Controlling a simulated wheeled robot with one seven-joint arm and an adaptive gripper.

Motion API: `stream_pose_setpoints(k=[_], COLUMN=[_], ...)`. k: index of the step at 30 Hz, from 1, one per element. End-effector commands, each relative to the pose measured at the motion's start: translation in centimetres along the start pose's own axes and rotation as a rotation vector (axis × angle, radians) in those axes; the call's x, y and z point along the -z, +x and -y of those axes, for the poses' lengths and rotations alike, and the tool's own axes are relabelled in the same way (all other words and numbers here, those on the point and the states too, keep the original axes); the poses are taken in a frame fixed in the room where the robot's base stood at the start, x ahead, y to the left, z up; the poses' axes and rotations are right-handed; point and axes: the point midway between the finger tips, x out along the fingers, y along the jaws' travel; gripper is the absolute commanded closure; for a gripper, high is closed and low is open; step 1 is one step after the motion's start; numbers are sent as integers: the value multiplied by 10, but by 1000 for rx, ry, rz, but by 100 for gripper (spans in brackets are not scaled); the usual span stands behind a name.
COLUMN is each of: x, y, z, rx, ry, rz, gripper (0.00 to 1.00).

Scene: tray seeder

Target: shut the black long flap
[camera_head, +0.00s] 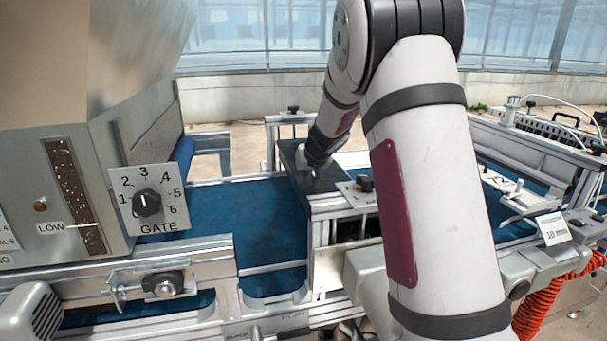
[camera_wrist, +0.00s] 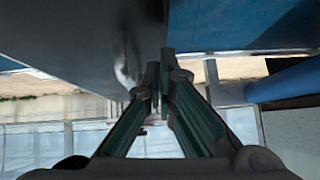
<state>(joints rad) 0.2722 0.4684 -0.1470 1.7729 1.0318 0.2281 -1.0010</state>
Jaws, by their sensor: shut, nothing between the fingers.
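The black long flap (camera_head: 328,182) is the dark panel across the blue belt in the middle of the head view, partly hidden by my arm. Its exact tilt is hard to tell. A large dark smooth surface (camera_wrist: 75,40), probably the flap, fills the upper left of the wrist view. My gripper (camera_wrist: 160,62) is shut and empty, its fingertips close beside that surface's edge. Whether they touch it I cannot tell. In the head view my gripper is at the flap, and its fingertips are not clear.
The blue belt (camera_head: 245,215) runs below the flap. A metal hopper with a GATE dial (camera_head: 148,203) stands at left. Aluminium rails (camera_head: 200,247) edge the belt. At right are a white lever (camera_head: 520,200) and an orange coiled hose (camera_head: 540,305).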

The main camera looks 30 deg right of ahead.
Motion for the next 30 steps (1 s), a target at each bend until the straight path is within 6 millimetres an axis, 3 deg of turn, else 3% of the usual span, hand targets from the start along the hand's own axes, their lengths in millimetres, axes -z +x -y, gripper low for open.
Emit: stream_pose_setpoints(k=[24,30], x=[-9,-3], y=[8,-1], z=[2,1], rx=[1,1], ry=[3,1], rz=[1,0], gripper=[100,100])
